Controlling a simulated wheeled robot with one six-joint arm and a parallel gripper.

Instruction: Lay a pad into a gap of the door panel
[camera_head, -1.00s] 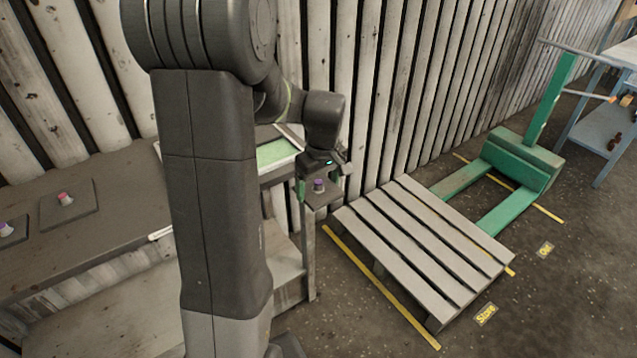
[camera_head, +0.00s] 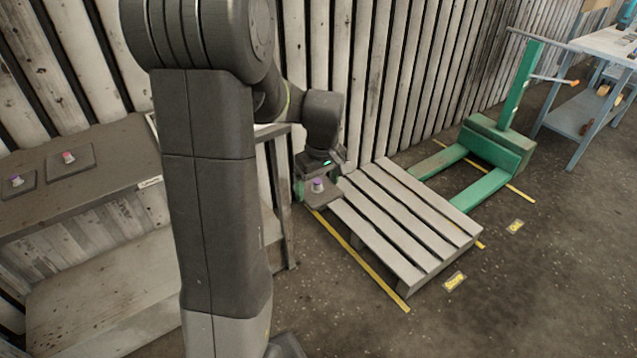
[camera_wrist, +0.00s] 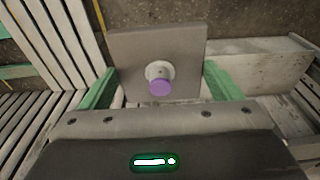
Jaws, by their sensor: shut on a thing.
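My gripper (camera_head: 318,183) is shut on a flat grey square pad (camera_wrist: 190,45). The pad has a white round base with a purple knob (camera_wrist: 160,87) on its face. In the wrist view the green fingers stand at both sides of the pad. In the head view the held pad (camera_head: 326,201) is in the air, in front of the near left corner of the pallet. Two more pads lie on the grey bench at left: one with a red knob (camera_head: 68,157) and one with a purple knob (camera_head: 17,181). I cannot make out the door panel.
A slatted wooden pallet (camera_head: 405,223) stands on the floor, with yellow floor lines beside it. A green pallet truck (camera_head: 500,145) is behind it. A blue-grey workbench (camera_head: 610,42) is at far right. The floor in front of the pallet is clear.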

